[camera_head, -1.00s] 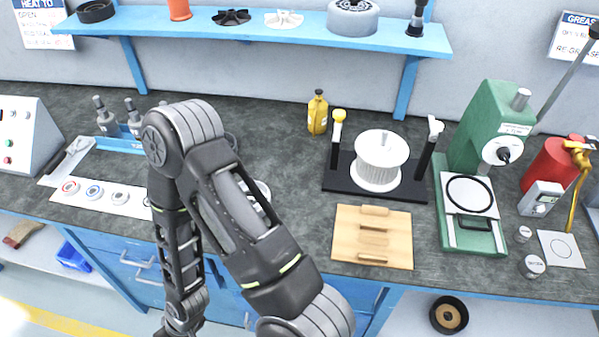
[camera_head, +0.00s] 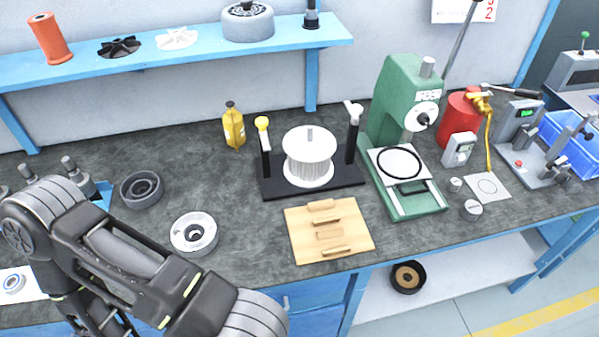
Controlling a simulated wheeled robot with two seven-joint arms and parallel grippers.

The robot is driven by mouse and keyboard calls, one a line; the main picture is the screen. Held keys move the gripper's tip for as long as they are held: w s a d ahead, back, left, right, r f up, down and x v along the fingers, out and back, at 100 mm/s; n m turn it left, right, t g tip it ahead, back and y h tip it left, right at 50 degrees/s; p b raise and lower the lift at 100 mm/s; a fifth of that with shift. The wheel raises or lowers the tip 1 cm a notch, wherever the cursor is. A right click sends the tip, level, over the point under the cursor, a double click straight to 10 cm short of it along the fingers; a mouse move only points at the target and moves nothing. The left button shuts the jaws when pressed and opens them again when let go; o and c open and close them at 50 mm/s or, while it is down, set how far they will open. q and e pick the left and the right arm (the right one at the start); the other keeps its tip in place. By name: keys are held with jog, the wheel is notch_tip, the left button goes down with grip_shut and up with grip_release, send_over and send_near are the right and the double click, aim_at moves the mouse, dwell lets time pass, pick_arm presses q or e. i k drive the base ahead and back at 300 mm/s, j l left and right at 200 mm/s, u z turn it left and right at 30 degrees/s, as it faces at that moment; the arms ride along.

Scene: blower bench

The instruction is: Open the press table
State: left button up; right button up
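The green press (camera_head: 400,95) stands on the bench right of centre, with a white round dial on its head. Its press table (camera_head: 378,157) is a pale plate on the press's green base, bearing a black ring (camera_head: 399,147). A dark handle bar (camera_head: 412,187) shows at the table's front edge, above an open stretch of the base. Nothing of mine touches the press. My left arm crosses the lower left of the view, bent at the elbow. Its gripper is out of the frame, and so is my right gripper.
A wooden block board (camera_head: 352,240) and a black stand with a white spool (camera_head: 309,157) are left of the press. A red canister (camera_head: 459,125), a small grey meter (camera_head: 459,150) and weights (camera_head: 473,209) are to its right. Bare bench lies around the grey rings at left.

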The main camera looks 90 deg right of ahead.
aim_at(397, 167)
jog(key=i+z, duration=0.15)
jog(key=z, duration=3.7)
